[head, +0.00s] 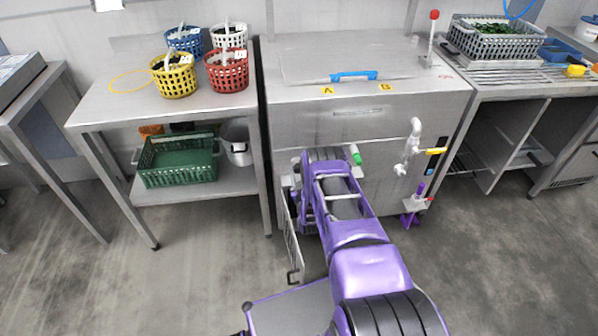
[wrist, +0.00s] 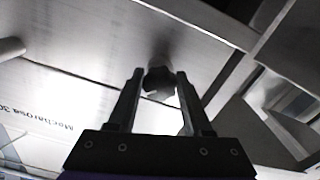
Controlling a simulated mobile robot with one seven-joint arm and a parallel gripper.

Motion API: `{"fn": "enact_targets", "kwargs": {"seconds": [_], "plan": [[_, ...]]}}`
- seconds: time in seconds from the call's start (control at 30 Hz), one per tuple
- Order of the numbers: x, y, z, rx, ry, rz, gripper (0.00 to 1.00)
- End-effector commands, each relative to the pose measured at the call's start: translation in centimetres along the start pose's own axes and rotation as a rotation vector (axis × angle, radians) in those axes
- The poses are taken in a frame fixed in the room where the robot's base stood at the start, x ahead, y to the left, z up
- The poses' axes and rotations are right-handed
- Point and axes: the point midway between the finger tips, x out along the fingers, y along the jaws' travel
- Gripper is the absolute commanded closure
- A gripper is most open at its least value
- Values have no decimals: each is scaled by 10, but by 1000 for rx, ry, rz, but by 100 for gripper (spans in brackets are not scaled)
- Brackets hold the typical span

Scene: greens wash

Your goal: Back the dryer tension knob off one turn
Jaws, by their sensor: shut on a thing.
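The dark, lobed knob (wrist: 159,83) shows in the wrist view, standing out from a grey metal face. My gripper (wrist: 160,76) has one finger on each side of it and is shut on it. The dryer (head: 400,110) is the big steel cabinet in the middle of the head view, with a blue lid handle (head: 353,76) and yellow A and B labels. My purple arm reaches to the lower left of its front. In the head view my arm hides the knob and the fingers.
A steel table (head: 120,105) at left holds several coloured baskets (head: 175,80), with a green crate (head: 180,160) below. An open panel (head: 292,240) hangs left of my arm. Floor at left is clear.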

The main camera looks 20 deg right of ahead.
Motion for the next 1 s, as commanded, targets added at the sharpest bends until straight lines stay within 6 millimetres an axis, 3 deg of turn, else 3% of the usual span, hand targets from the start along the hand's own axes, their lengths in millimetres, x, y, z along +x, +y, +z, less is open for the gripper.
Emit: {"fn": "enact_targets", "kwargs": {"seconds": [0.6, 1.0], "plan": [[1, 2, -2, -563, 3, -1, 100], [2, 3, -3, -785, 2, 1, 100]]}}
